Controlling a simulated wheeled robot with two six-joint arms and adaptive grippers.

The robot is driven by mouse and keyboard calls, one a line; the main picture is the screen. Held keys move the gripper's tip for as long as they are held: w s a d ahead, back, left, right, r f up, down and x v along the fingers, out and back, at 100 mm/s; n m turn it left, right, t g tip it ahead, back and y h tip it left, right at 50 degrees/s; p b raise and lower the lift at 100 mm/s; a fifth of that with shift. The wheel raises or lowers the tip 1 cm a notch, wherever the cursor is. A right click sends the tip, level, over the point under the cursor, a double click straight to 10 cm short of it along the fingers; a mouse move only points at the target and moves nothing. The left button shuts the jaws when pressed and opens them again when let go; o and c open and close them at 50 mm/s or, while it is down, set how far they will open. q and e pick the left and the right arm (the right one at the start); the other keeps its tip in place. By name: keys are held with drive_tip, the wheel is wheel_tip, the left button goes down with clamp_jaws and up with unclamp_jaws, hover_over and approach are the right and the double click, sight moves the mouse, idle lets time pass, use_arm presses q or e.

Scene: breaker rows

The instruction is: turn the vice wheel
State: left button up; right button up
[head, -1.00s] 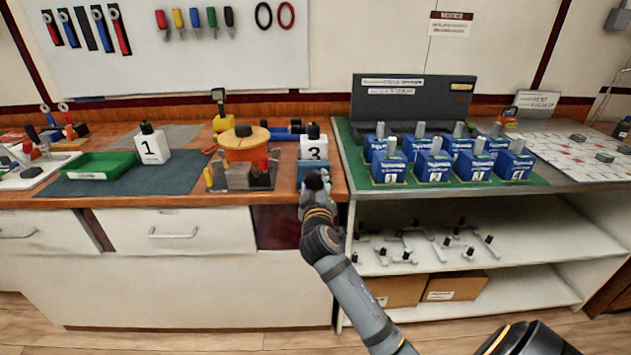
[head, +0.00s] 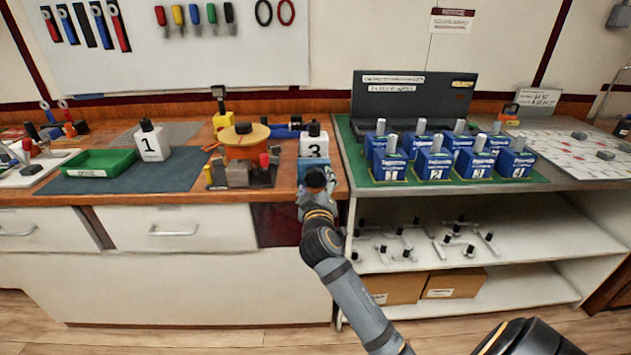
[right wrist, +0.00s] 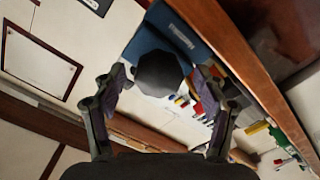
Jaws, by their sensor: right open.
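The blue vice (head: 337,187) sits at the right front edge of the wooden bench, below the white block marked 3 (head: 314,146). My right gripper (head: 313,183) is in front of it and hides much of its front. In the right wrist view, the dark, many-sided vice wheel (right wrist: 160,73) lies between the two spread fingers of the right gripper (right wrist: 160,92), with the blue vice body (right wrist: 185,32) behind it. The fingers stand on either side of the wheel; I cannot tell whether they touch it. My left gripper is not in view.
Left on the bench are a block marked 1 (head: 152,145), a green tray (head: 98,162) and an orange round fixture (head: 243,147). Right of the vice, a shelf unit carries several blue numbered boxes (head: 434,168). The floor in front is clear.

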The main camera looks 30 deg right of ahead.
drive_tip(key=v, duration=0.6)
drive_tip(key=shift+s, duration=0.15)
drive_tip(key=shift+a, duration=0.1)
